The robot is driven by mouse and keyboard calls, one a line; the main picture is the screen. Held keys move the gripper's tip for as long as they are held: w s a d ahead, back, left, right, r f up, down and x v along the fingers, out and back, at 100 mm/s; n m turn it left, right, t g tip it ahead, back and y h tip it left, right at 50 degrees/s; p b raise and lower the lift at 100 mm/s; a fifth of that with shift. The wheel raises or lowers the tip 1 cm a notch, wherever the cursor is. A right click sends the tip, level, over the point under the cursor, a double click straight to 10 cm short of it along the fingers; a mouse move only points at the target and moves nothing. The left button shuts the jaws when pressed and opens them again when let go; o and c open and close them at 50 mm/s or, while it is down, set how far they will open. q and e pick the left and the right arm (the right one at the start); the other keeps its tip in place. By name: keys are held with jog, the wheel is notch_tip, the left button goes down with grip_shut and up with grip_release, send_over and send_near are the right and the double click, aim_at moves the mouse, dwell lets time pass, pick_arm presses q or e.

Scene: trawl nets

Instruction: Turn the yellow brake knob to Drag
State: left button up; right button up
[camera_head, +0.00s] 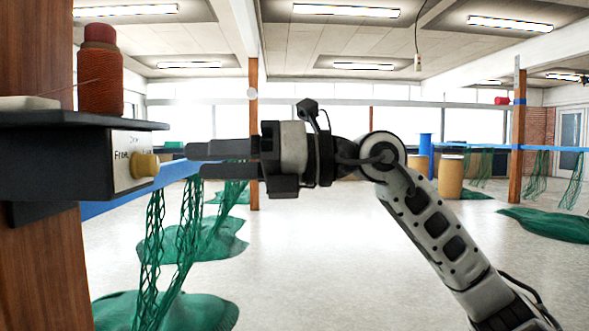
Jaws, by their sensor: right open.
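The yellow brake knob (145,165) sticks out from a pale label plate (126,160) on the end of a dark shelf-like unit (50,165) at the left. The plate carries small lettering; "Free" is partly readable, the rest is too small or covered by the knob. My right gripper (194,161) reaches in from the right, pointing left, with its fingers level and one above the other. It is open and empty, its tips a short gap to the right of the knob. My left gripper is not in view.
An orange twine spool (101,80) stands on the unit, which is fixed to a wooden post (40,260). Green netting (185,240) hangs below a blue rail and piles on the floor. Barrels (450,176) stand farther back. The pale floor (320,270) in the middle is clear.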

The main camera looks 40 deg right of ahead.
pick_arm(q)
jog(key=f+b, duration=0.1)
jog(key=b, duration=0.2)
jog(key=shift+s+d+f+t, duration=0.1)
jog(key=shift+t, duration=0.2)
pick_arm(e)
jog(key=v, duration=1)
jog(key=shift+f, duration=0.1)
